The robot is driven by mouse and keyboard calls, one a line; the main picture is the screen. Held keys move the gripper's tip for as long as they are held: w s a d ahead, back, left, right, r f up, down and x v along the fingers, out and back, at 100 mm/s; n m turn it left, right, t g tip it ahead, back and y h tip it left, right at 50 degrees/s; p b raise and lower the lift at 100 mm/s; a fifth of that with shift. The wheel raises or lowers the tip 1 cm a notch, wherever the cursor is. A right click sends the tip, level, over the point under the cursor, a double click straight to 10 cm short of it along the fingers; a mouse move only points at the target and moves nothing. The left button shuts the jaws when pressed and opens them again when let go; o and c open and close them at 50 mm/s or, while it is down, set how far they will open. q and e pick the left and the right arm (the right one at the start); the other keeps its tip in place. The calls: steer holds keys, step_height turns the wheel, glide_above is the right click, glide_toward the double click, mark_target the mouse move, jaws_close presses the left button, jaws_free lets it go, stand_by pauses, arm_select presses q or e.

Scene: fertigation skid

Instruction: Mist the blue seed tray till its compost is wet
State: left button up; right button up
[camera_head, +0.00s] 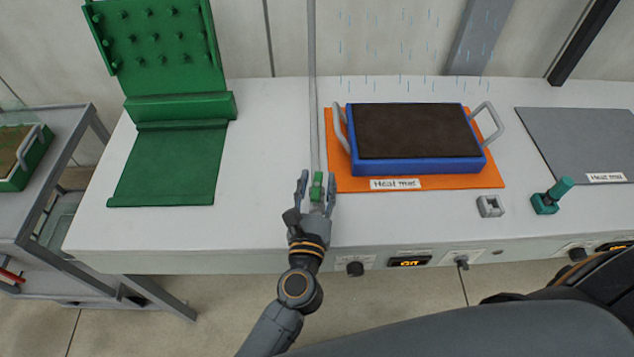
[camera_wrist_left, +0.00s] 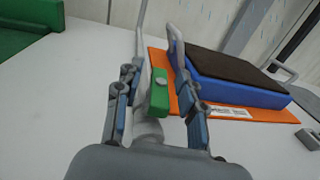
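The blue seed tray (camera_head: 420,166), filled with dark brown compost (camera_head: 415,130), sits on an orange heat mat (camera_head: 345,183). It also shows in the left wrist view (camera_wrist_left: 240,92). Thin blue streaks of mist fall above and behind it. A green lever (camera_head: 317,187) is at the lower end of a thin grey upright pipe (camera_head: 313,90), left of the tray. My left gripper (camera_head: 317,192) is open, its fingers on either side of the green lever (camera_wrist_left: 160,92) with gaps showing. My right gripper is out of view.
A green pegged stand (camera_head: 170,160) is at left, and a grey mat (camera_head: 580,135) lies at right. A small grey switch block (camera_head: 490,206) and a teal-handled lever (camera_head: 548,200) stand near the front edge. A cart with another tray (camera_head: 35,160) is far left.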

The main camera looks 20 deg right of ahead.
arm_select(q)
jaws_close()
